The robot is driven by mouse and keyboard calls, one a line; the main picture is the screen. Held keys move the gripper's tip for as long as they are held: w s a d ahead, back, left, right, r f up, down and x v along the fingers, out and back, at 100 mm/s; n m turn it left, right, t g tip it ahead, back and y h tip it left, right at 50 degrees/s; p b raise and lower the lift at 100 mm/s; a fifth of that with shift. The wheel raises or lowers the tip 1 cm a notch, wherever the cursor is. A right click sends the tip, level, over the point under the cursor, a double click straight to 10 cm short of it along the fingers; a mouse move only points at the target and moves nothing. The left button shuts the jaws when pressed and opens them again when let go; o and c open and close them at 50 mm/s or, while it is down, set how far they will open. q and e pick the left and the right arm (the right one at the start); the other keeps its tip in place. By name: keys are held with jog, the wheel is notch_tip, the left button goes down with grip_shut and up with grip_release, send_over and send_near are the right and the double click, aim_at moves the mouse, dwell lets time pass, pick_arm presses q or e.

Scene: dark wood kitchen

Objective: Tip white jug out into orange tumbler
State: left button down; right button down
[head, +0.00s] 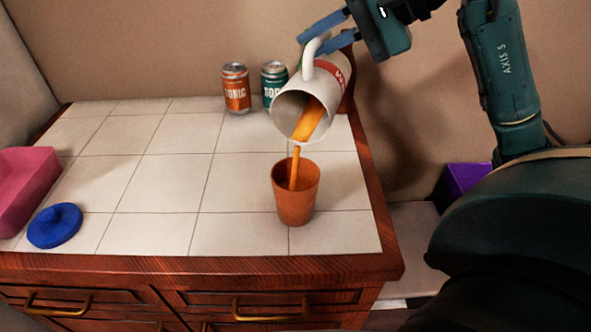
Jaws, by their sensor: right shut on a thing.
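The white jug (288,104) is tilted steeply in the air, mouth down and to the left, with a red label on its side. My right gripper (325,38) is shut on the jug's handle, above the counter's right part. An orange stream (296,165) runs from the jug's mouth into the orange tumbler (295,205). The tumbler stands upright on the tiled counter below the jug, apart from it. The liquid level inside the tumbler cannot be made out. My left gripper is not in view.
An orange tonic can (236,90) and a green soda can (272,80), partly hidden by the jug, stand at the back. A blue lid-like object (54,226) and a pink container (22,190) are at the left. The counter's middle (150,165) is clear. A purple box (462,178) is at the right.

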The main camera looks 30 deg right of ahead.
jog(key=shift+s+a+r, duration=0.1)
jog(key=shift+s+a, duration=0.1)
jog(key=shift+a, duration=0.05)
dwell(0.4)
